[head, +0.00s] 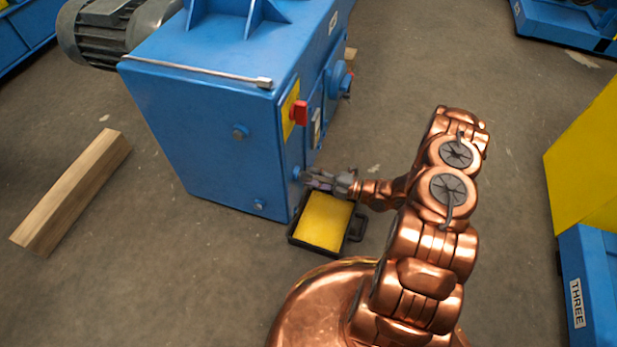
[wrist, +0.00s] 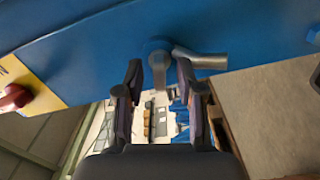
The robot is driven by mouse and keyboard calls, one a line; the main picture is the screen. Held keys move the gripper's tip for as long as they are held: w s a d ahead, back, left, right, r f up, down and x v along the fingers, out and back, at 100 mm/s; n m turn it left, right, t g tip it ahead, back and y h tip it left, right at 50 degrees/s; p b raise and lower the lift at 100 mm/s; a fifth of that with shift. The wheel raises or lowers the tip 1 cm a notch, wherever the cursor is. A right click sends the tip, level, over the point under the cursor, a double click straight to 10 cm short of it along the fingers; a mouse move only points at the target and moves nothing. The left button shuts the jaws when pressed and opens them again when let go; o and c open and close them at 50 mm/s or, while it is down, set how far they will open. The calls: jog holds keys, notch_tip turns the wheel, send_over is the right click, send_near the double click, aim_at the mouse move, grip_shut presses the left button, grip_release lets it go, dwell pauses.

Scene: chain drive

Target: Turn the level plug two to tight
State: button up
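My gripper (head: 322,180) is at the right side of the blue gear housing (head: 215,125), low down, just above a tray. In the wrist view my gripper (wrist: 160,78) is open, its two dark fingers apart. A round blue boss with a grey handle-like piece (wrist: 158,62) hanging from it sits between the fingertips, with gaps showing on both sides. A blue round fitting (head: 297,173) shows beside the fingertips in the head view. Two blue plugs, an upper one (head: 240,132) and a lower one (head: 259,204), are on the housing's front face. I cannot read which is level plug two.
A black tray with a yellow inside (head: 327,222) lies on the floor under my gripper. A grey stub (wrist: 202,60) sticks out beside the boss. A red handle (head: 300,112) is above.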

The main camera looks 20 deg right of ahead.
jog(key=shift+w+a, duration=0.4)
jog(key=shift+a, duration=0.2)
jog(key=shift+c, duration=0.3)
grip_shut()
